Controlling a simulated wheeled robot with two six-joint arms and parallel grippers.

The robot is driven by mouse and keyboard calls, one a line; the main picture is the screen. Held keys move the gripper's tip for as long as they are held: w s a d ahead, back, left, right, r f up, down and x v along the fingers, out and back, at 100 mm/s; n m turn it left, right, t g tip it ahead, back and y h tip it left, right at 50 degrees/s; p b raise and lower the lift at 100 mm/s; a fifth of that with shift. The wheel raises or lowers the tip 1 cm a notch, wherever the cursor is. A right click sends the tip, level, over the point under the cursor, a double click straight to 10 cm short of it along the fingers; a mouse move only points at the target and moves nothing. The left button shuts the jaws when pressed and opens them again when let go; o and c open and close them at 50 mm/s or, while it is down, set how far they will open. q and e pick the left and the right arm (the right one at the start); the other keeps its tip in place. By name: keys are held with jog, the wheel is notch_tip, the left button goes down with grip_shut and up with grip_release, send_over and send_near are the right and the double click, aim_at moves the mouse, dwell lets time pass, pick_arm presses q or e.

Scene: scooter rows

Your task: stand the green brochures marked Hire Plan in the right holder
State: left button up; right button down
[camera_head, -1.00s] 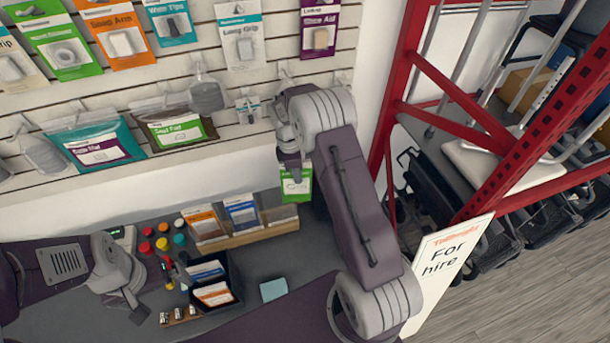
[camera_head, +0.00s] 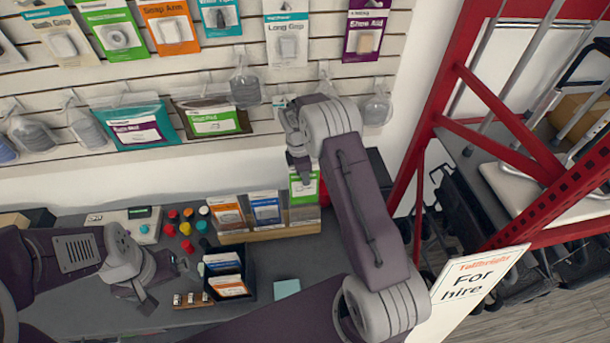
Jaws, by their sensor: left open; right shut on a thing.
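My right gripper (camera_head: 301,172) is shut on a green-and-white brochure (camera_head: 305,188) and holds it upright at the right end of the wooden brochure holder (camera_head: 262,236). The brochure's lower edge is at or just above the right compartment; I cannot tell whether it touches the bottom. Orange brochures (camera_head: 228,211) stand in the left compartment and blue ones (camera_head: 266,209) in the middle one. The print on the green brochure is too small to read. My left gripper (camera_head: 165,284) is open and empty, low over the counter at left.
A black box (camera_head: 250,284) with blue and orange brochures stands in front of the holder. Coloured pots (camera_head: 187,228), a pale teal pad (camera_head: 286,289) and small items (camera_head: 190,300) lie on the counter. A red rack (camera_head: 455,125) and a For hire sign (camera_head: 470,285) are at right.

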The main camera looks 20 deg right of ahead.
notch_tip(320, 180, down, 7)
jog(key=b, duration=0.5)
jog(key=shift+f, duration=0.1)
jog(key=shift+f+b, duration=0.3)
jog(key=shift+f, duration=0.1)
jog(key=shift+s, duration=0.1)
jog(key=c, duration=1.4)
grip_release()
jog(key=shift+o, duration=0.2)
jog(key=shift+r, duration=0.1)
